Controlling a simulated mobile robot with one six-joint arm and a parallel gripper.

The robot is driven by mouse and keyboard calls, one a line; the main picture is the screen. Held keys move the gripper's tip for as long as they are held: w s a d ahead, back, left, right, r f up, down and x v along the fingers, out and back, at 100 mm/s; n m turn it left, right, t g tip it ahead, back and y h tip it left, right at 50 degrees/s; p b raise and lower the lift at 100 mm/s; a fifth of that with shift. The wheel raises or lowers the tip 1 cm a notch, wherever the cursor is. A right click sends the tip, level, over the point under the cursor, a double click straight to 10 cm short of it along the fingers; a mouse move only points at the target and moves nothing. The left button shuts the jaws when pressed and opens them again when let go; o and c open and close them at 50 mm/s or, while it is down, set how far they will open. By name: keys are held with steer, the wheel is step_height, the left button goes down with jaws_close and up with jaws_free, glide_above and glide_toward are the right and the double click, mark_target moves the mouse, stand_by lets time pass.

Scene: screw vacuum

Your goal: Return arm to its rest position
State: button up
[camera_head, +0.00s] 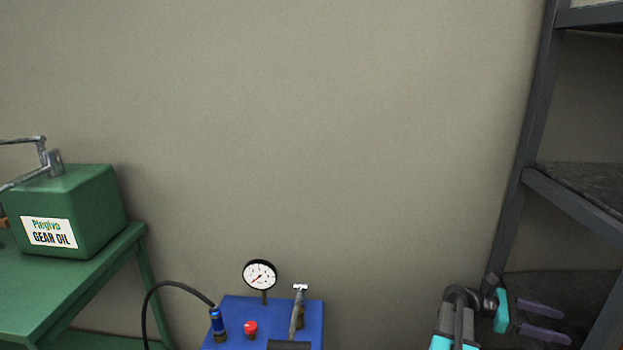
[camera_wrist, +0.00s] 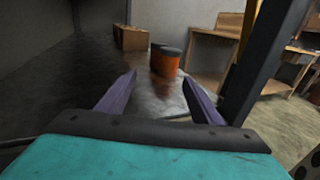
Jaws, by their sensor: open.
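My gripper (camera_head: 543,333) is at the lower right in the head view, in front of the dark shelf rack. Its two purple fingers stand apart with nothing between them. In the wrist view my gripper (camera_wrist: 160,92) also shows open and empty, with the fingers spread on either side. A blue vacuum unit (camera_head: 255,310) stands at the bottom centre of the head view. It carries a round pressure gauge (camera_head: 260,275), a red knob (camera_head: 251,328), a small metal valve (camera_head: 298,310) and a black hose (camera_head: 160,292). My gripper is to the right of the unit and apart from it.
A green table (camera_head: 85,275) at left holds a green gear oil can (camera_head: 75,210). A dark metal shelf rack (camera_head: 530,165) is at right. In the wrist view, an orange barrel (camera_wrist: 166,63), a cardboard box (camera_wrist: 131,38) and a wooden workbench (camera_wrist: 215,52) stand beyond the fingers.

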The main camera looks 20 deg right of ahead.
steer(key=w+a+f+n+t+p, duration=0.1)
steer(key=w+a+f+t+p, duration=0.35)
steer(key=w, duration=0.45)
steer(key=w+a+f+m+t+y+p, duration=0.1)
steer(key=w+a+f+t+y+p, duration=0.15)
steer(key=a+f, duration=0.65)
steer(key=w+a+f+t+y+p, duration=0.15)
steer(key=a+f+p, duration=0.25)
steer(key=a+f, duration=0.45)
steer(key=s+a+f+m+y+p, duration=0.1)
steer(key=s+a+f+m+y, duration=0.1)
steer(key=a, duration=1.2)
steer(key=s+a+f+m+y+p, duration=0.1)
steer(key=s+a+f+m+y, duration=0.1)
steer(key=a, duration=1.2)
steer(key=s+a+f+m+y+p, duration=0.1)
steer(key=a+f, duration=0.4)
steer(key=a, duration=1)
steer(key=shift+s+f+m+y+p, duration=0.15)
steer(key=shift+s+m+y+p, duration=0.25)
steer(key=shift+s+m+y, duration=0.7)
steer(key=shift+w, duration=0.2)
